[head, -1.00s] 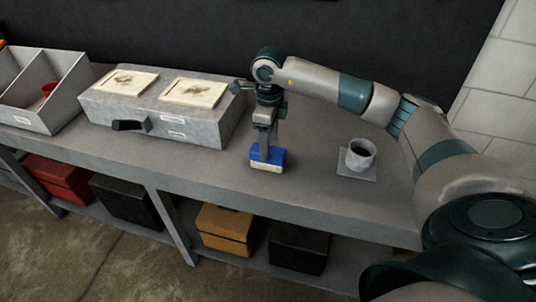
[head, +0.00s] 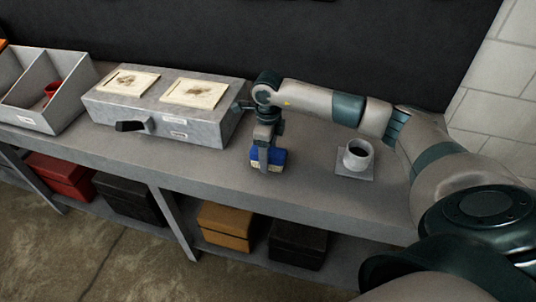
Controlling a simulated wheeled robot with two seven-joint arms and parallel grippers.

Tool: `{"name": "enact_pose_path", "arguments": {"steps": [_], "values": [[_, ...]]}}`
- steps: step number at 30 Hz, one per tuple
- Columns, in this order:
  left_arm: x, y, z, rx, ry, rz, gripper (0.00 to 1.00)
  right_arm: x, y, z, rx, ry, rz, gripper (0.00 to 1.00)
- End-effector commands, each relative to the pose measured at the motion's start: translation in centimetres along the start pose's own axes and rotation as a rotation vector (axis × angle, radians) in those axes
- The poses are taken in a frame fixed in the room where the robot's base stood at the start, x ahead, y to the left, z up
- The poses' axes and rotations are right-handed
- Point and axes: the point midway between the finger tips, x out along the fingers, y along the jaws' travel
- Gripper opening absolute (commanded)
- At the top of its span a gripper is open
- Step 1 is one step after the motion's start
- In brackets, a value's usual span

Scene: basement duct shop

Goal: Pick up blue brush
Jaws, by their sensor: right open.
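The blue brush (head: 280,158) lies on the grey bench, with a blue body and a paler strip along its lower front edge. My right gripper (head: 264,164) points down over it, with a finger in front of the brush's near face. The gripper is open and its far finger is hidden. I cannot tell whether the fingers touch the brush. My left gripper does not show.
A white mug (head: 357,154) with dark contents stands on a grey square coaster (head: 354,176) to the right. A grey box (head: 205,132) with a black handle and two cream panels stands to the left. A divided bin (head: 62,112) holds a red cup (head: 52,89). Coloured boxes sit on the lower shelf.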

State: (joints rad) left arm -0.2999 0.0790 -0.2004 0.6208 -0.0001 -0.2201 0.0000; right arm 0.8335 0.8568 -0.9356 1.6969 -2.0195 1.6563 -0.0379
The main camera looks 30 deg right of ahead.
Motion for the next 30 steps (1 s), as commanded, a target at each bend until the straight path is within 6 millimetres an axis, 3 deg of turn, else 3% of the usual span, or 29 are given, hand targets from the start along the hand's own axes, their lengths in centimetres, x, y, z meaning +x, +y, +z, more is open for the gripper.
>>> {"name": "enact_pose_path", "arguments": {"steps": [12,13,18,19,30], "values": [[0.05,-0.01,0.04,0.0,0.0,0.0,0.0,0.01,-0.01,0.02,0.0,0.0,0.0,0.61],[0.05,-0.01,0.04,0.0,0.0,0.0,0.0,0.01,-0.01,0.02,0.0,0.0,0.0,0.59],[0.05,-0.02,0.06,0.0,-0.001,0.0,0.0,0.0,-0.01,0.01,0.0,0.0,0.0,0.18],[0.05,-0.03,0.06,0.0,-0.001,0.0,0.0,-0.01,-0.01,0.02,0.0,0.0,0.0,0.13],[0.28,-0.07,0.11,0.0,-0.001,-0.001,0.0,-0.27,-0.06,0.06,0.0,-0.002,-0.002,0.14]]}}
